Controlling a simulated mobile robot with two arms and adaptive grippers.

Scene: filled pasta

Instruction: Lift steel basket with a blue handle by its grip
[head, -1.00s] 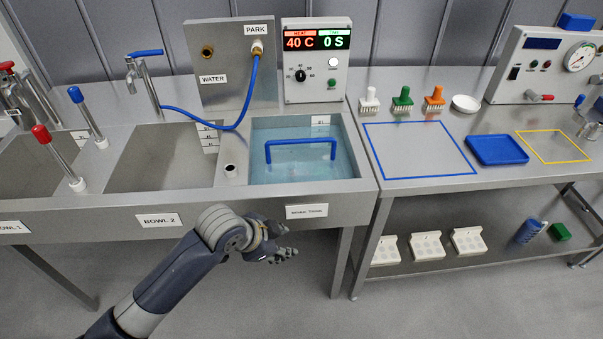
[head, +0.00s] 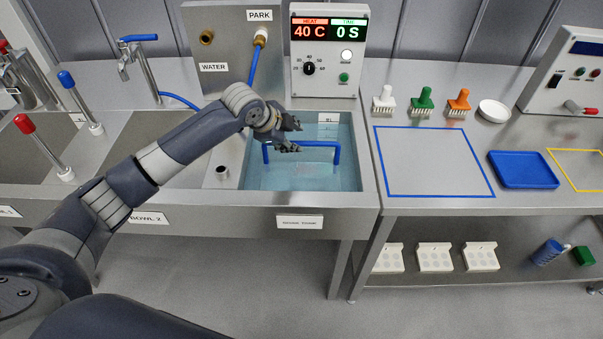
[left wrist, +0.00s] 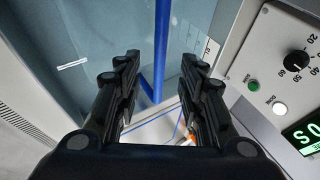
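The basket's blue handle (head: 322,144) stands above the water in the soak tank (head: 368,170) at the right end of the sink unit. The steel basket body under the water is hard to make out. My left gripper (head: 293,135) is over the tank with its fingers apart, at the left part of the handle's top bar. In the left wrist view the blue handle (left wrist: 160,45) shows between the two open fingers (left wrist: 160,66); I cannot tell whether they touch it. My right gripper is not in view.
A control box (head: 328,55) reading 40 C and 0 S stands behind the tank. A blue hose (head: 250,68) hangs to its left. A bench to the right holds a blue-outlined area (head: 430,160), several brushes and a blue tray (head: 522,168).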

